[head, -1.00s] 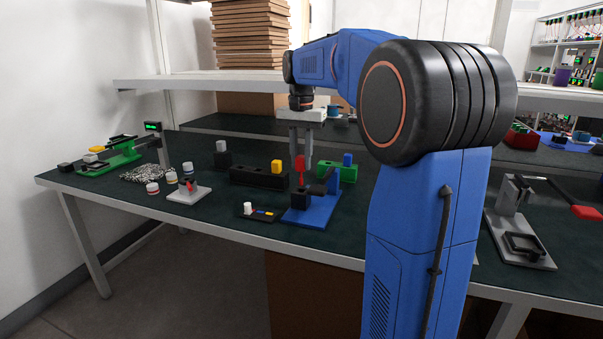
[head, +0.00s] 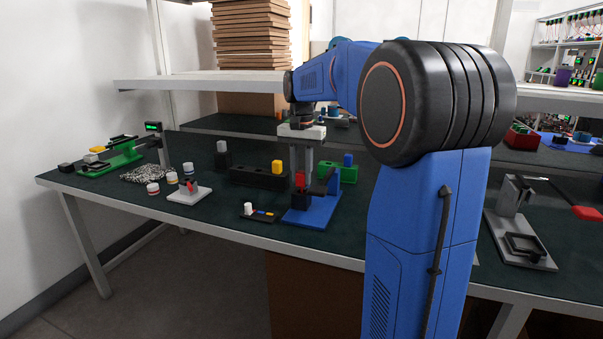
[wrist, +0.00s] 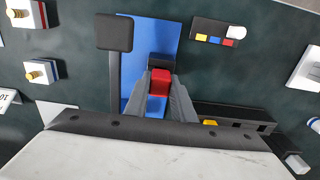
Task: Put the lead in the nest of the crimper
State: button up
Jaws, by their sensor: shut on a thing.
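The red lead (head: 300,180) is upright between the fingers of my gripper (head: 302,172), which is shut on it. In the wrist view, the lead (wrist: 160,80) shows as a red block between the fingertips (wrist: 161,88). The crimper has a blue base (head: 303,217) and a black nest block (head: 300,200) straight below the lead. The lead's lower end is at the top of this block; I cannot tell whether it is inside. The crimper's black lever (wrist: 114,33) stands left of my fingers in the wrist view.
A long black block with a yellow piece (head: 277,167) stands left of the crimper, and a green fixture with a blue piece (head: 348,160) stands right behind it. A small dark tray (head: 259,213) lies in front.

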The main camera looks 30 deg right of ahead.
jog(key=shift+f, duration=0.1)
jog(key=o, duration=1)
notch_tip(320, 180, up, 13)
jog(key=shift+r, duration=0.15)
jog(key=s+a+f+n+t, duration=0.1)
jog(key=s+a+f+n, duration=0.2)
jog(key=s+a+f, duration=0.2)
jog(key=s+a+f+n+t, duration=0.2)
jog(key=s+a+f+n, duration=0.2)
jog(key=s+f, duration=0.8)
jog(key=s+a+f+n+t, duration=0.1)
jog(key=s+a+f+n, duration=0.2)
jog(key=s, duration=1)
jog(key=shift+s+a+f+t, duration=0.1)
jog(key=shift+a+f+t, duration=0.05)
jog(key=shift+a+f, duration=0.65)
jog(key=shift+w+a+f+t, duration=0.1)
jog(key=shift+a+f, duration=0.35)
jog(key=shift+f, duration=0.5)
jog(key=shift+s+a+f+t, duration=0.1)
jog(key=shift+a+f+t, duration=0.05)
jog(key=shift+a+f, duration=0.65)
